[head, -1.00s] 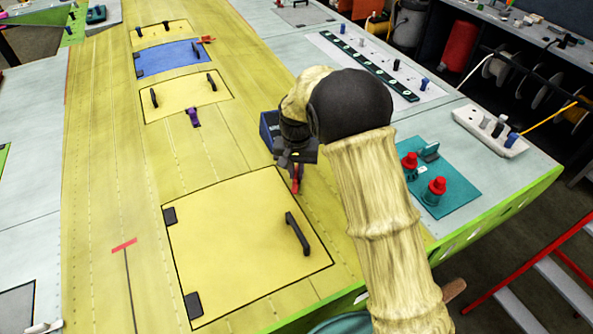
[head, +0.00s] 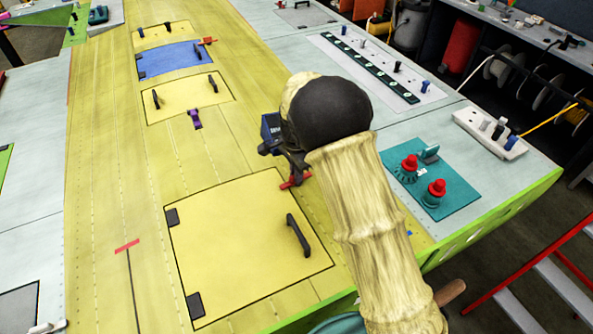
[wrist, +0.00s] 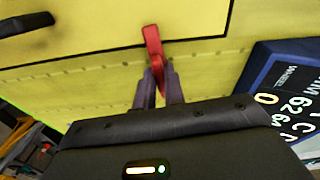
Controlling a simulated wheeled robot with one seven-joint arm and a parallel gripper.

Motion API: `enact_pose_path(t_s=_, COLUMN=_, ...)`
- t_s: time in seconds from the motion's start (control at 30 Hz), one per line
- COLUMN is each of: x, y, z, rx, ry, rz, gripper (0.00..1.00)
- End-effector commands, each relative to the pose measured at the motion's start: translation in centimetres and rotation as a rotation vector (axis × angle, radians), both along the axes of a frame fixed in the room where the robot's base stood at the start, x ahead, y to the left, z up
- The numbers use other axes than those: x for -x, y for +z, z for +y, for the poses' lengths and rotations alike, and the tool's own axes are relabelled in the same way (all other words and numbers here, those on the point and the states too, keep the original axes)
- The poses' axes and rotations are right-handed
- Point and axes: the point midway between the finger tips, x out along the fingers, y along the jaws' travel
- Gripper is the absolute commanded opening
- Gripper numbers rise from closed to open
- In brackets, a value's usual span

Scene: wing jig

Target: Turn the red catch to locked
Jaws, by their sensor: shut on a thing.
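The red catch (head: 295,181) is at the far right corner area of the large near yellow hatch (head: 235,240). It lies slanted there, its left end at the hatch's edge. In the wrist view the catch (wrist: 153,45) reaches across the dark seam onto the hatch panel (wrist: 90,22). My gripper (head: 298,172) points down at the catch and is shut on its near part. In the wrist view the fingertips (wrist: 158,78) close around the lower end of the catch. My arm hides part of the surface to the right of it.
A blue-edged box with white lettering (wrist: 290,90) is close beside my gripper. A black handle (head: 298,235) stands on the large hatch. A teal plate with red knobs (head: 436,190) is right of my arm. A purple catch (head: 195,118) is further up the wing.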

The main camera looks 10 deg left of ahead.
Motion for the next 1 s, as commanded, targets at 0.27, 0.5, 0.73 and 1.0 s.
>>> enact_pose_path(t_s=0.27, x=-0.21, y=0.22, z=-0.01, rx=-0.001, ry=-0.1, rz=-0.006, gripper=0.0)
enact_pose_path(t_s=0.5, x=-0.23, y=0.22, z=-0.01, rx=-0.002, ry=-0.119, rz=-0.006, gripper=0.0)
enact_pose_path(t_s=0.73, x=-0.24, y=0.22, z=-0.01, rx=-0.002, ry=-0.118, rz=-0.006, gripper=0.0)
enact_pose_path(t_s=1.0, x=-0.13, y=0.11, z=0.0, rx=-0.001, ry=-0.116, rz=-0.003, gripper=0.33)
